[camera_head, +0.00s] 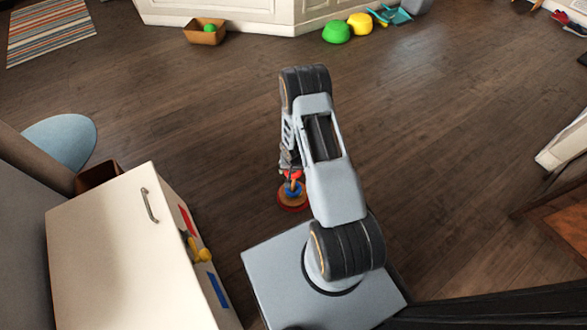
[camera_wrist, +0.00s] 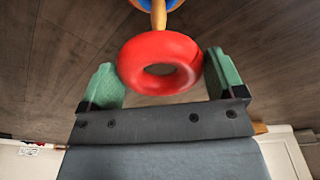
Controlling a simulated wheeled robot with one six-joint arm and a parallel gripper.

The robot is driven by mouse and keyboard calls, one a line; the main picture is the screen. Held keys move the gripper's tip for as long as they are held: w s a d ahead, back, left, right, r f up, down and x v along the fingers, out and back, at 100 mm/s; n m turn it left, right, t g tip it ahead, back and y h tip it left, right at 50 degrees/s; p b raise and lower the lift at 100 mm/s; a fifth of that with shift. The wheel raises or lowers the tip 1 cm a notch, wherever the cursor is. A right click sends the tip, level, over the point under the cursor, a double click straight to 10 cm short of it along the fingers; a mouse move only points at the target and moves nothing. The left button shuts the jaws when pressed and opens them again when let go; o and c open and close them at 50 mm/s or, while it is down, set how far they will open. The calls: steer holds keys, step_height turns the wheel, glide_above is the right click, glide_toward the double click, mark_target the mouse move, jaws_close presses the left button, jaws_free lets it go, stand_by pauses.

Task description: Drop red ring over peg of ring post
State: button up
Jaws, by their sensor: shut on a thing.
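The red ring (camera_wrist: 160,42) is between the two green fingers of my gripper (camera_wrist: 163,62) in the wrist view, which are shut on it. Its hole shows dark and open, with no peg through it. The ring post's tan peg (camera_wrist: 159,14) shows just beyond the ring's far edge, with a blue ring (camera_wrist: 177,4) around it at the top edge. In the head view, the red ring (camera_head: 291,174) is over the upper part of the ring post (camera_head: 292,205), which stands on the floor. My arm hides part of this area; the exact gap cannot be told.
A cream cabinet (camera_head: 120,255) with coloured pieces on its side stands at the left. A light blue round seat (camera_head: 62,140) is behind it. A brown bin (camera_head: 205,36) with a green ball and green and yellow domes (camera_head: 337,32) lie far back. Floor around the post is clear.

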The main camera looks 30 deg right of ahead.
steer(key=shift+f+b, duration=3.65)
steer(key=shift+f, duration=0.3)
steer(key=o, duration=0.7)
steer(key=shift+c, duration=0.2)
steer(key=r+p, duration=0.2)
steer(key=r, duration=0.2)
steer(key=s+r+p, duration=0.1)
steer(key=r+p, duration=0.1)
steer(key=r, duration=0.3)
steer(key=r+p, duration=0.3)
steer(key=r, duration=0.1)
steer(key=shift+s+a+r, duration=0.25)
steer(key=shift+a+r, duration=0.1)
steer(key=shift+a, duration=0.05)
